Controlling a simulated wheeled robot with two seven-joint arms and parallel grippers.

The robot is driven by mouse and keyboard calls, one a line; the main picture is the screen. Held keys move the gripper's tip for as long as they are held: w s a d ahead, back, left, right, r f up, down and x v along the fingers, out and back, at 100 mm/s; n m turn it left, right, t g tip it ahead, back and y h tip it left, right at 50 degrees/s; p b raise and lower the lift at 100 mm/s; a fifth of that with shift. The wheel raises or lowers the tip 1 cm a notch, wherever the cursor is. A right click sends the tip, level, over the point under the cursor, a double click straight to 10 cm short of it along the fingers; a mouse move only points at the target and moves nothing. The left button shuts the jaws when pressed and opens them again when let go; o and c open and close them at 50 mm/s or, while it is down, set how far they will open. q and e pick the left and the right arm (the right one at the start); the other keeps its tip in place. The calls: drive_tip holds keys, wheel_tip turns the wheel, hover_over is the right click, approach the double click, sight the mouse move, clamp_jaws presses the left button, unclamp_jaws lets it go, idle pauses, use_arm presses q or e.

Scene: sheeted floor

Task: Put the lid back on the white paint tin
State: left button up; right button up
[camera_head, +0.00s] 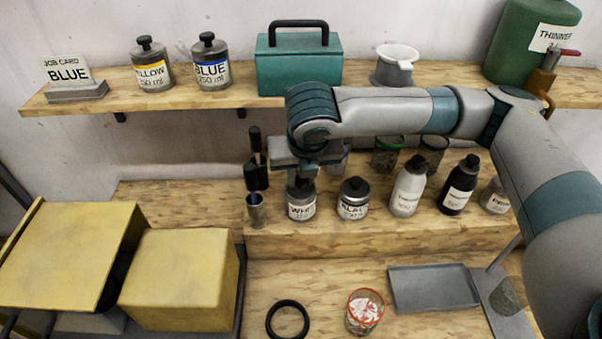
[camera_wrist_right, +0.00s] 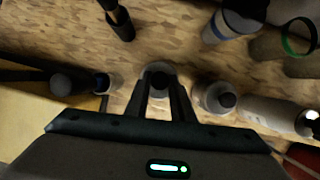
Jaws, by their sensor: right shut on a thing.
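The white paint tin (camera_head: 302,209) is a small grey metal tin with a label reading "WHIT", upright on the raised wooden step. My right gripper (camera_head: 301,180) is directly above it, pointing down, its fingers shut on the dark knob of the lid (camera_head: 299,190). In the right wrist view, the dark knob (camera_wrist_right: 160,81) shows between the two fingertips (camera_wrist_right: 161,88), with a grey round rim around it. The lid is at the tin's mouth; I cannot tell whether it is fully seated. My left gripper is out of view.
The black paint tin (camera_head: 353,198) stands close right, with bottles (camera_head: 408,187) beyond. A glass with a dark-handled tool (camera_head: 256,210) stands close left. Below are a black ring (camera_head: 288,320), a red-rimmed cup (camera_head: 365,312) and a grey tray (camera_head: 433,287). Yellow boxes (camera_head: 180,278) fill the lower left.

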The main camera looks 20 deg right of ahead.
idle(0.4)
drive_tip(key=o, duration=1.6)
drive_tip(key=shift+c, duration=0.2)
drive_tip(key=shift+r, duration=0.15)
drive_tip(key=shift+r+p, duration=2.3)
drive_tip(key=shift+p, duration=0.35)
drive_tip(key=shift+r, duration=1.05)
clamp_jaws()
